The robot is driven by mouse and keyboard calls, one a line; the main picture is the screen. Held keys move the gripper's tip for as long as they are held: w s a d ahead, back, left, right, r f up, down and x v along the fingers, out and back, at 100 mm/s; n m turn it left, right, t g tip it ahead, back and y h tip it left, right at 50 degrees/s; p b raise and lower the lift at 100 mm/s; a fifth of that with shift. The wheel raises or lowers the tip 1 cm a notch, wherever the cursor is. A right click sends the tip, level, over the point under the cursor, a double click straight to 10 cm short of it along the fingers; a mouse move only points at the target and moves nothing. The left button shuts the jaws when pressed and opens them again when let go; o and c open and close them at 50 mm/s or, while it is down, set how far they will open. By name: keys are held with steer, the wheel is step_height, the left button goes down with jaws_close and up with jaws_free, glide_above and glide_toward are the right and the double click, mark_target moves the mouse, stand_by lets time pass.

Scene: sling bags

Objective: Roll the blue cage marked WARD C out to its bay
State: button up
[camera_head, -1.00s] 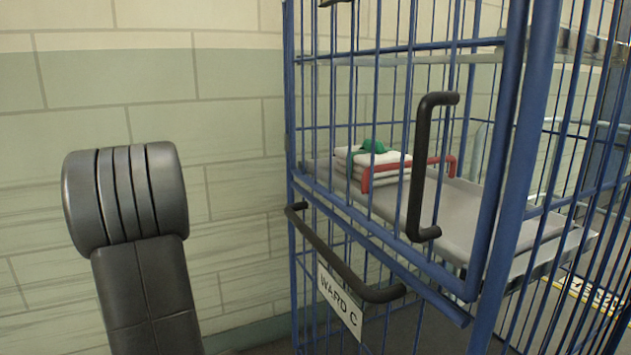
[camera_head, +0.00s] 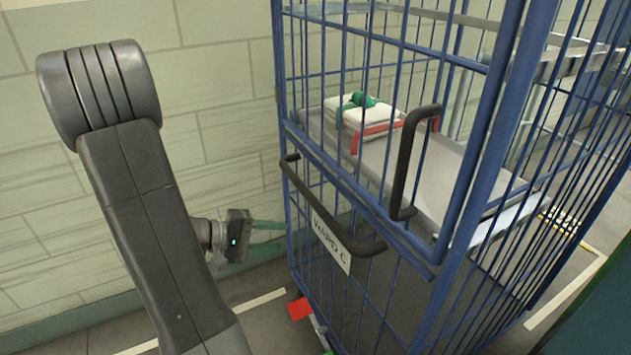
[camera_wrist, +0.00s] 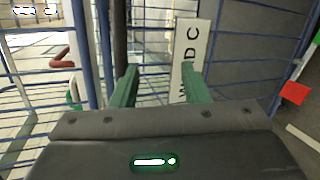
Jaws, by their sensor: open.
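The blue wire cage (camera_head: 470,205) stands right of centre in the head view, with a white WARD C label (camera_head: 330,243) low on its near side. A long black handle (camera_head: 325,212) runs just above the label. A second black handle (camera_head: 407,165) stands upright near the corner post. My gripper (camera_head: 283,238) is open with green fingers, left of the cage, at about label height. In the wrist view, the fingers (camera_wrist: 160,84) point toward the cage bars and the label (camera_wrist: 193,60). A dark bar (camera_wrist: 121,40) lies beyond the left finger. I see nothing held.
Inside the cage, a folded white stack (camera_head: 362,112) with green on top lies on a grey shelf (camera_head: 425,165), beside a red bar (camera_head: 385,130). A red piece (camera_head: 299,309) lies low beside the cage. A block wall (camera_head: 235,125) is behind my arm. White lines mark the floor.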

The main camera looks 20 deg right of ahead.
mark_target(308, 201)
steer(key=w+a+r+t+h+p, duration=0.1)
steer(key=w+r+t+h+p, duration=0.1)
steer(key=w+r, duration=0.25)
steer(key=d, duration=0.4)
steer(key=d+f, duration=0.1)
steer(key=d, duration=0.4)
steer(key=w+d+f, duration=0.1)
steer(key=d, duration=0.3)
steer(key=shift+d, duration=0.15)
jaws_close()
